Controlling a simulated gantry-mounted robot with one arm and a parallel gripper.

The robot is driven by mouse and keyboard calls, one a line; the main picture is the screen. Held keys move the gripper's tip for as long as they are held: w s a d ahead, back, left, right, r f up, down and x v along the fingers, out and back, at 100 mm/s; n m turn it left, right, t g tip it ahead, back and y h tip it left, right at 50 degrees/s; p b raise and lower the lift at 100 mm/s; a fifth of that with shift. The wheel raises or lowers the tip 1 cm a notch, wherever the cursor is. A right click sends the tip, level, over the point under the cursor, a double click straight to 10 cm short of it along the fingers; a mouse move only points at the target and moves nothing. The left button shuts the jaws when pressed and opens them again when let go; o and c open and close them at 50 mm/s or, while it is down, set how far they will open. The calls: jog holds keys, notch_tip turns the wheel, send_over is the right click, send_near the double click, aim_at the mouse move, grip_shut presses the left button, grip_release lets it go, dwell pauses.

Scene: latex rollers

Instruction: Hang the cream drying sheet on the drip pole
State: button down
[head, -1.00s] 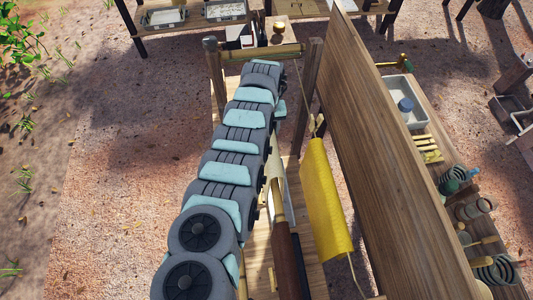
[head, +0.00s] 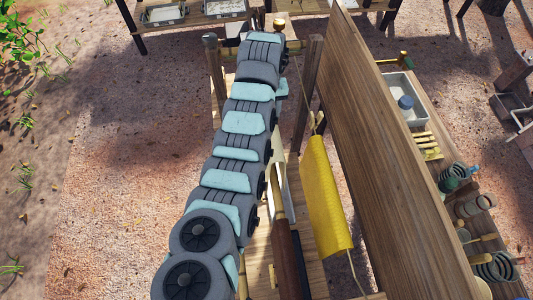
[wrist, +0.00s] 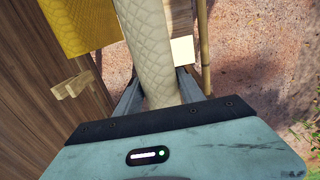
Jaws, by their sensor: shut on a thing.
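The cream drying sheet (wrist: 150,45), with a quilted diamond pattern, runs between the fingers of my gripper (wrist: 158,98) in the wrist view. My gripper is shut on it, and the sheet extends beyond the fingertips to the top of that view. In the head view my arm hides the gripper and most or all of the sheet.
A tall wooden board (head: 395,150) stands right of the yellow sheet. Beyond it, a bench carries a grey tray (head: 398,90) and several rollers and coils. A wooden peg (wrist: 75,85) shows in the wrist view. Open ground (head: 140,170) lies left of my arm.

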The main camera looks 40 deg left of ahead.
jog(key=shift+w+a+r, duration=0.1)
jog(key=shift+a+r, duration=0.05)
jog(key=shift+r, duration=4.1)
